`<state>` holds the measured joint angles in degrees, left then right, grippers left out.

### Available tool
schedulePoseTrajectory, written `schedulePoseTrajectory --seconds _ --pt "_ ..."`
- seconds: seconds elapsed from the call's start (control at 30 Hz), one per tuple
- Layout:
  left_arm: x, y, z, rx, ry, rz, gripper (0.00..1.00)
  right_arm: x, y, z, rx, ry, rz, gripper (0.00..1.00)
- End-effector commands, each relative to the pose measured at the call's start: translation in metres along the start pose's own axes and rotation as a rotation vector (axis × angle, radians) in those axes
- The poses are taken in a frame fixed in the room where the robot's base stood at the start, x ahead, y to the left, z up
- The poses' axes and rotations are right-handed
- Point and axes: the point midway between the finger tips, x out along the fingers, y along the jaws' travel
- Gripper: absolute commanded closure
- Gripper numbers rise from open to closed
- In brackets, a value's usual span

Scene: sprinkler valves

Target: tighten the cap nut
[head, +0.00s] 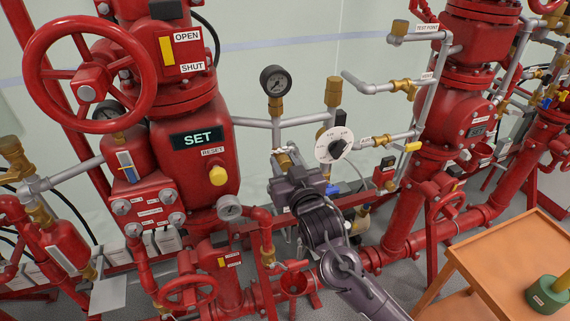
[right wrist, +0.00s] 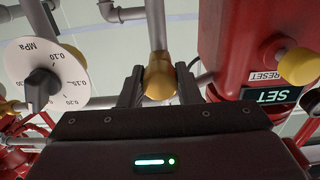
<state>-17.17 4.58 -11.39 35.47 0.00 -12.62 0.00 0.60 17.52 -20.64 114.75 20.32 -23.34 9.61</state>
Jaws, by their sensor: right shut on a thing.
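The brass cap nut (right wrist: 160,80) sits on a grey pipe in the middle of the right wrist view, between the two dark fingers of my right gripper (right wrist: 160,88). The gripper is shut on it. In the head view my right gripper (head: 286,163) reaches up from below to the brass nut (head: 283,160), which is partly hidden by the fingers. The nut is below the pressure gauge (head: 275,81) and left of the white MPa dial (head: 334,145). My left gripper is not in view.
The red valve body with the SET plate (head: 198,139) and yellow knob (head: 219,176) is close on the left. A red handwheel (head: 90,77) is at upper left. Brass fittings and grey pipes crowd the right. An orange cart (head: 500,262) stands at lower right.

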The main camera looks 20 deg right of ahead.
Motion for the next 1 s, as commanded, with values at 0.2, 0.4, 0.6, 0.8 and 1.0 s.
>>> schedulePoseTrajectory --seconds 0.2,0.4,0.6,0.8,1.0 --pt "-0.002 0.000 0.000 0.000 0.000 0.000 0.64 0.000 0.000 0.000 0.072 0.000 0.000 0.93" --pt "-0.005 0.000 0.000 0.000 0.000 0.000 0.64 0.000 0.000 0.000 0.213 -0.002 0.002 0.93" --pt "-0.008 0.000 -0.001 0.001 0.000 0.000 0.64 0.000 0.000 0.000 0.383 -0.001 0.002 0.93" --pt "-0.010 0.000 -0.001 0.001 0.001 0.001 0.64 0.000 0.000 0.000 0.540 -0.001 0.002 0.93" --pt "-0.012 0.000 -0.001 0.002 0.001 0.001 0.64 0.000 0.000 0.000 0.659 -0.001 0.001 0.93"
